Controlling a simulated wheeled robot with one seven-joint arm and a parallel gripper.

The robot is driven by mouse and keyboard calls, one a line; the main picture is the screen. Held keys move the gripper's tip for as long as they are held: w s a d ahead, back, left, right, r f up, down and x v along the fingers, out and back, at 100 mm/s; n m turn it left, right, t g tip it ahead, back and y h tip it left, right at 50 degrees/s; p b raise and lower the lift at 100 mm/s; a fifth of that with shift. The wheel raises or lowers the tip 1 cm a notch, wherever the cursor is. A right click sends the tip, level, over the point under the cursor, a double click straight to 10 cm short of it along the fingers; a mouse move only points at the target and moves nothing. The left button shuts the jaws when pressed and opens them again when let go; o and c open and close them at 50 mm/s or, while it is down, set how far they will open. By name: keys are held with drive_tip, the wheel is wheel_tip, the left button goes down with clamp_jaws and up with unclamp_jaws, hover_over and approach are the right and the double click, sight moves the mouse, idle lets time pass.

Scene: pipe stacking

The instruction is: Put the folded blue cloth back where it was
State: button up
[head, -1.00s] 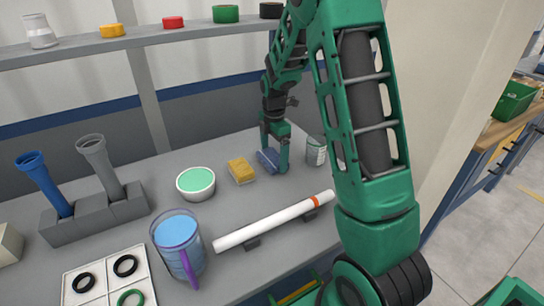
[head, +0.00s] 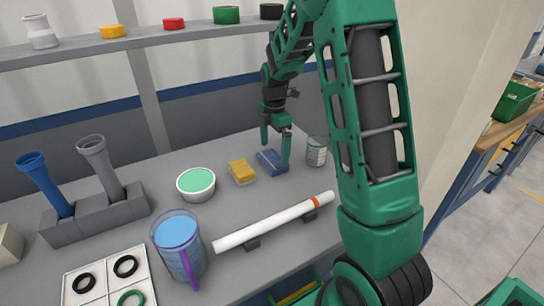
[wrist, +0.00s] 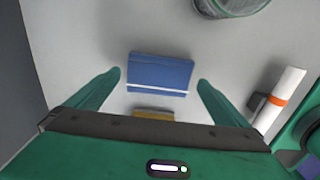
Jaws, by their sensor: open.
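The folded blue cloth (head: 271,161) lies flat on the grey table, just right of the yellow sponge (head: 242,172). In the wrist view the blue cloth (wrist: 160,74) shows whole, with a white stripe near its lower edge. My gripper (head: 275,146) is above the cloth, open and empty. In the wrist view its two fingers (wrist: 160,84) are spread on either side of the cloth, with gaps to both sides. The sponge (wrist: 153,112) is mostly hidden behind the gripper body there.
A glass jar (head: 316,152) stands close right of the cloth. A white pipe with an orange band (head: 275,222) lies in front on dark supports. A green-topped bowl (head: 196,183) and a blue-filled pitcher (head: 178,245) stand to the left. A shelf (head: 150,43) runs behind.

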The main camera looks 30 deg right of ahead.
sight(274, 158)
wheel_tip(274, 158, up, 8)
drive_tip(key=s+d+r+m, duration=0.25)
drive_tip(key=s+m, duration=0.35)
drive_tip(key=s, duration=0.3)
drive_tip(key=s+a+m, duration=0.1)
drive_tip(key=s+m, duration=1.7)
drive_tip(key=s, duration=0.8)
drive_tip(key=shift+s+a+f, duration=0.25)
drive_tip(key=shift+s+f, duration=0.05)
drive_tip(key=shift+s, duration=0.1)
